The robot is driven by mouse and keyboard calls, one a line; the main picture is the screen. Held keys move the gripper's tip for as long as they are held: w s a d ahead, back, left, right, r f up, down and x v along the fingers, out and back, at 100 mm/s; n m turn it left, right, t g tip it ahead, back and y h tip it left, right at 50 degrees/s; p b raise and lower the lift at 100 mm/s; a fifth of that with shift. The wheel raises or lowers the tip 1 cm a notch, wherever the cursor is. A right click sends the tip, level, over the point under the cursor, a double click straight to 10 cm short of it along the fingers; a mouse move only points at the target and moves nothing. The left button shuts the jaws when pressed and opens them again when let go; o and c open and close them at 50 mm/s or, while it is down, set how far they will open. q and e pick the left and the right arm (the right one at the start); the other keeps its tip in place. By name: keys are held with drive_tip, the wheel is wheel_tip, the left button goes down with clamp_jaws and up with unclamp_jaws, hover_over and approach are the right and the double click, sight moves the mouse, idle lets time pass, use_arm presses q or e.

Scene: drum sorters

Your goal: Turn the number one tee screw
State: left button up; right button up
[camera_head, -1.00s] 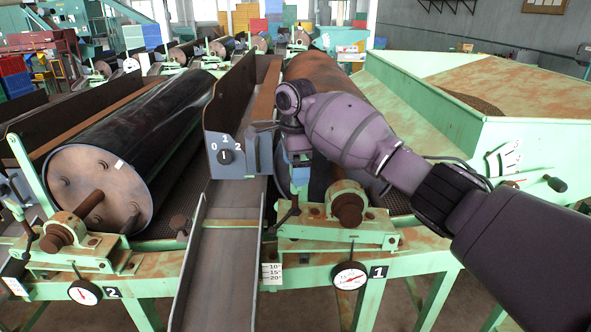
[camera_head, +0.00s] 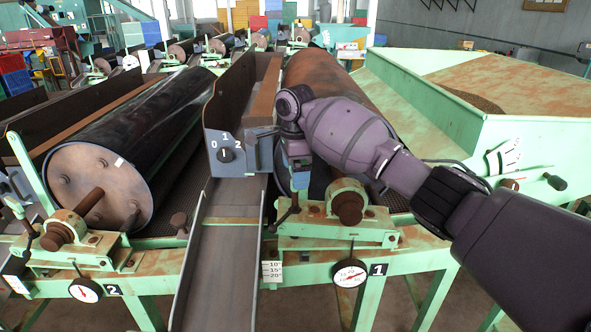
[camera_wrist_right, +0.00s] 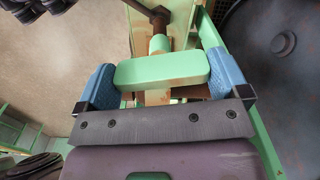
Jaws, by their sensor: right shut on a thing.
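The number one tee screw stands at the near left corner of the drum marked 1. In the right wrist view its light green crossbar (camera_wrist_right: 162,70) lies between the two blue fingers. My right gripper (camera_wrist_right: 165,88) is shut on this crossbar from above. In the head view my right gripper (camera_head: 298,172) points down beside the drum's end and mostly hides the tee screw. A dial gauge (camera_head: 349,273) with a white face sits below, left of the "1" plate (camera_head: 378,269). My left gripper is not in view.
The number one drum (camera_head: 325,80) and its rusty shaft bearing (camera_head: 348,203) are close to the gripper. A metal chute (camera_head: 218,260) and a grey switch box (camera_head: 226,155) stand just left. The number two drum (camera_head: 130,145) lies further left.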

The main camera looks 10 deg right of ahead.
drive_tip(key=n, duration=1.1)
drive_tip(key=shift+n, duration=0.3)
drive_tip(key=n, duration=1)
drive_tip(key=shift+n, duration=0.4)
drive_tip(key=n, duration=0.6)
drive_tip(key=shift+w+d, duration=0.1)
drive_tip(key=n, duration=0.5)
drive_tip(key=shift+n, duration=0.4)
drive_tip(key=n, duration=1)
drive_tip(key=shift+f, duration=0.2)
